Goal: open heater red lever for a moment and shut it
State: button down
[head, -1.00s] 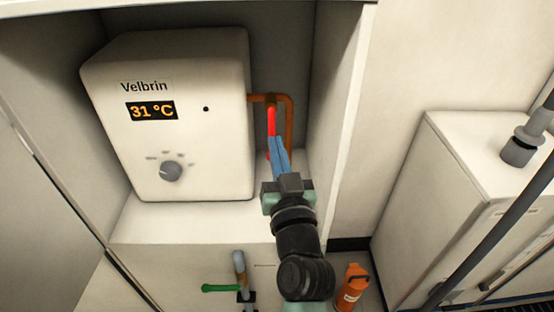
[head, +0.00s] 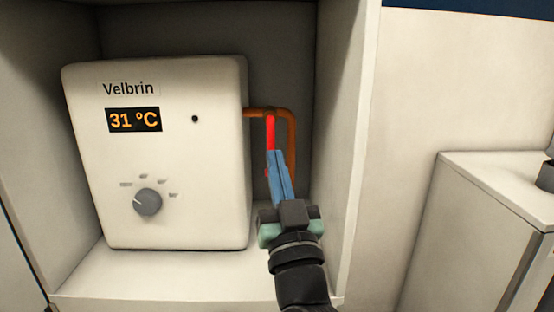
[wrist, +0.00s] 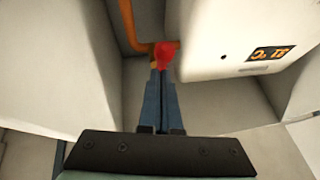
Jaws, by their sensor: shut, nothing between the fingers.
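The white heater (head: 215,170), labelled Velbrin with a 31 °C display, stands in an open cupboard. A copper pipe (head: 292,150) leaves its right side and bends down. The red lever (head: 270,132) shows at this pipe, upright in the head view, and its red end (wrist: 165,54) shows in the wrist view. My gripper (head: 276,156) has its blue fingers together, with their tips at the lower visible part of the lever. In the wrist view the fingertips (wrist: 161,72) are just below the red end. Whether they touch it I cannot tell. The fingers partly hide the lever.
The cupboard's right wall (head: 350,150) stands close to the right of my gripper. The heater has a grey knob (head: 148,202) on its front. A pale cabinet (head: 480,200) stands outside at the right.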

jog(key=w+f+b, duration=0.1)
jog(key=b, duration=0.5)
jog(key=shift+w+f, duration=0.3)
jog(key=shift+f, duration=0.05)
jog(key=shift+w+b, duration=0.2)
jog(key=shift+b, duration=0.3)
